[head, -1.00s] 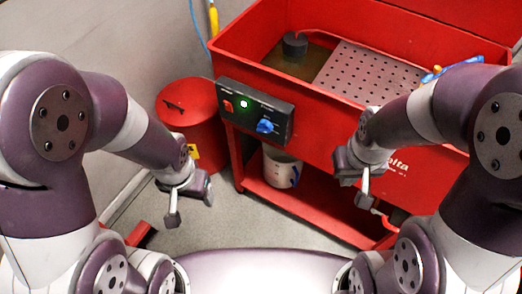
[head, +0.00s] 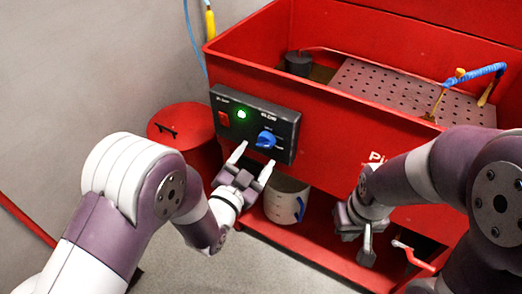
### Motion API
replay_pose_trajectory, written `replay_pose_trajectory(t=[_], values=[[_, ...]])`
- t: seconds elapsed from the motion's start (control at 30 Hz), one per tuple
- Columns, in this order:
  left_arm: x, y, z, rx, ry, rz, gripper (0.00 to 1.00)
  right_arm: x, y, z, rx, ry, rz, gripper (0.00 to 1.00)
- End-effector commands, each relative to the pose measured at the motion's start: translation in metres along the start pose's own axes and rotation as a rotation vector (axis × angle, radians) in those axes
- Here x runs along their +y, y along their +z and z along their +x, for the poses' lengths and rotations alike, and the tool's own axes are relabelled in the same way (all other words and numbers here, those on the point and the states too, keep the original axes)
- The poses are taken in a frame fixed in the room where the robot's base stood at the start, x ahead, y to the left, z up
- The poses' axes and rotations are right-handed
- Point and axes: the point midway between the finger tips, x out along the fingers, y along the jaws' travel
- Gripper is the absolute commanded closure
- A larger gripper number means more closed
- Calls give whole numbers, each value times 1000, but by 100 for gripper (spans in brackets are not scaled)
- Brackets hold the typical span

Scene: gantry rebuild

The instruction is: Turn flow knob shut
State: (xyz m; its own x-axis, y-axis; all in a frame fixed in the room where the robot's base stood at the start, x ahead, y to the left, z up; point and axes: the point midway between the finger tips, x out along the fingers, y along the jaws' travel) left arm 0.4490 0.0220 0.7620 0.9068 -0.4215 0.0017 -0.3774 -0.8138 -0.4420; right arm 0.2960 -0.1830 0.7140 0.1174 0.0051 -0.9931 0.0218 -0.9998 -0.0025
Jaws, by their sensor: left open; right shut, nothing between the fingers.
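The blue flow knob (head: 266,139) sits on the right half of a black control panel (head: 285,129) on the front of the red wash basin. My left gripper (head: 253,160) is just below the panel, its two pale fingers spread and pointing up toward the knob. Its fingertips are below the knob, one to the lower left and one beneath it; whether they touch the panel I cannot tell. Nothing is between them. My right gripper (head: 367,259) hangs shut and empty in front of the basin's lower right part, away from the knob.
The panel also has a lit green lamp (head: 241,114) and a red switch (head: 223,118). A white bucket (head: 285,204) stands on the lower shelf below the panel. A red lidded bin (head: 185,128) is at the left. A red lever (head: 413,257) is near my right gripper.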

Motion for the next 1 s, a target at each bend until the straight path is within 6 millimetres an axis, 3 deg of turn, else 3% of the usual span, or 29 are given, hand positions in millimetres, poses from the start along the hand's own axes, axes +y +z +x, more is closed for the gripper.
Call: replay_pose_trajectory(t=[0.2, 0.53, 0.57, 0.7, 0.73, 1.0], values=[[1, 1, 36, 0, 0, -1, 30, 0, 1, 7, 0, 0, 0, 100], [0, 0, 42, -2, 0, -2, 30, 0, 1, 7, 0, 0, 0, 100], [0, 0, 42, -2, 0, -2, 36, 0, 1, 7, 0, 0, 0, 100], [0, 0, 42, -2, 0, -2, 82, 0, 1, 7, 0, 0, 0, 100], [0, 0, 42, -2, 0, -2, 86, 0, 1, 7, 0, 0, 0, 100], [0, 0, 42, -4, 1, -23, 86, 0, 1, 6, 0, 0, 0, 100]])
